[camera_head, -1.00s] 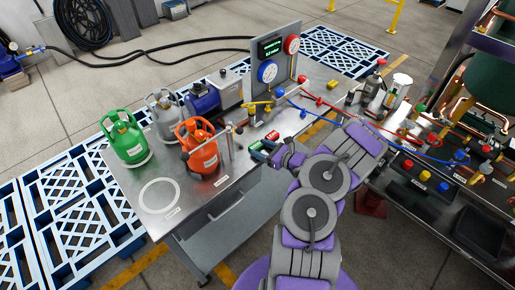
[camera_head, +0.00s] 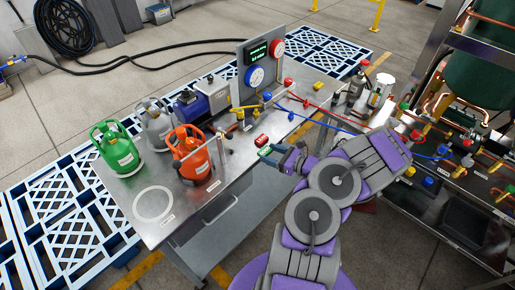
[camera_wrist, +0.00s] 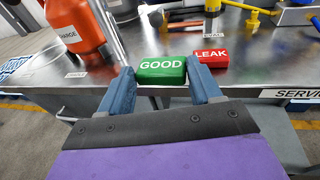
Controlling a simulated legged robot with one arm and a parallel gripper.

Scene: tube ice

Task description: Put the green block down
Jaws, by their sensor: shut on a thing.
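The green block (camera_wrist: 162,69), marked GOOD, sits between the fingertips of my gripper (camera_wrist: 163,80) in the wrist view. The fingers are shut on its two ends. In the head view the green block (camera_head: 264,151) is at the tip of my gripper (camera_head: 275,157), by the front edge of the steel table. I cannot tell whether its underside touches the tabletop. The red block (camera_wrist: 212,59), marked LEAK, lies on the table just right of and behind the green one. It also shows in the head view (camera_head: 261,140).
The orange cylinder (camera_head: 192,155) stands on the table (camera_head: 212,196) to the left, near green (camera_head: 118,153) and grey (camera_head: 156,127) cylinders. A gauge panel (camera_head: 262,72) with hoses stands behind. A white ring (camera_head: 153,204) marks clear tabletop at front left.

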